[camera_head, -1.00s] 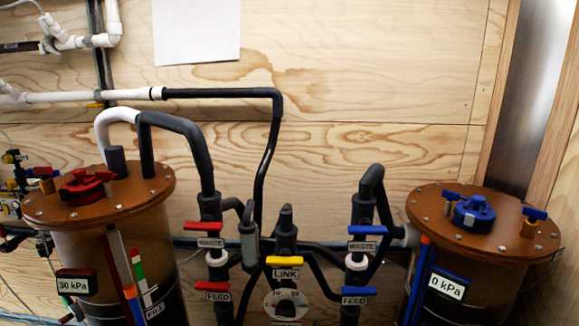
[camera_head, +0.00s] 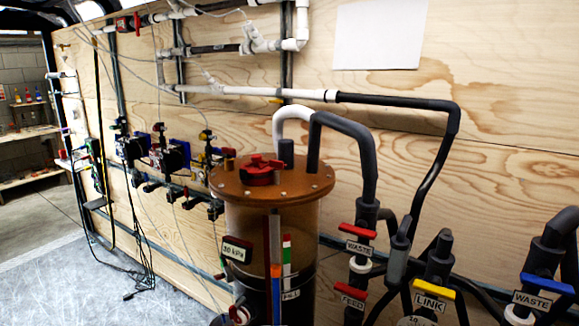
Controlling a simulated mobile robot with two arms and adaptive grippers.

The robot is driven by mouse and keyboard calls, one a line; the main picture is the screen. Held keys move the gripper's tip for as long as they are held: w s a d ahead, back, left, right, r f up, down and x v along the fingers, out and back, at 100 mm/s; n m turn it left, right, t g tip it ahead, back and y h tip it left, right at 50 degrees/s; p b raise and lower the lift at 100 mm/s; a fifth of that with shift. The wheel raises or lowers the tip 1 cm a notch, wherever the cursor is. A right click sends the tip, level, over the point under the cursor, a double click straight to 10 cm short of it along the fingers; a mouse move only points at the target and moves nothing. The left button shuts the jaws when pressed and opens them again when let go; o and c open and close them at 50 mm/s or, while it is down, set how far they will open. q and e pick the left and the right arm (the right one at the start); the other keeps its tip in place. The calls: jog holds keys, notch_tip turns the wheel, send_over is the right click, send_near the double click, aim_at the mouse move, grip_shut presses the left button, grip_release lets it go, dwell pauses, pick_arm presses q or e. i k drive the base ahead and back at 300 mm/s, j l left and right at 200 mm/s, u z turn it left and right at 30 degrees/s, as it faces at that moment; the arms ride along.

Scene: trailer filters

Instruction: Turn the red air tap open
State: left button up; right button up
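The brown-lidded filter tank (camera_head: 318,185) stands in the middle of the head view. A red star-shaped knob (camera_head: 260,172) sits on its lid. A small red-handled tap on a brass stub (camera_head: 228,156), which looks like the red air tap, stands at the lid's back left edge. It is small here, and its handle angle is hard to tell. A sign reading 30 kPa (camera_head: 237,249) is on the tank's front left. Neither of my grippers is in view.
Right of the tank are pipes with a red WASTE tap (camera_head: 357,231), a red FEED tap (camera_head: 348,288), a yellow LINK tap (camera_head: 434,289) and a blue WASTE tap (camera_head: 547,283). Wall-mounted valves and cables are at left.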

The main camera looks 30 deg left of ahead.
aim_at(229, 151)
jog(key=u, duration=1.25)
jog(key=l, duration=0.3)
jog(key=k+u, duration=0.05)
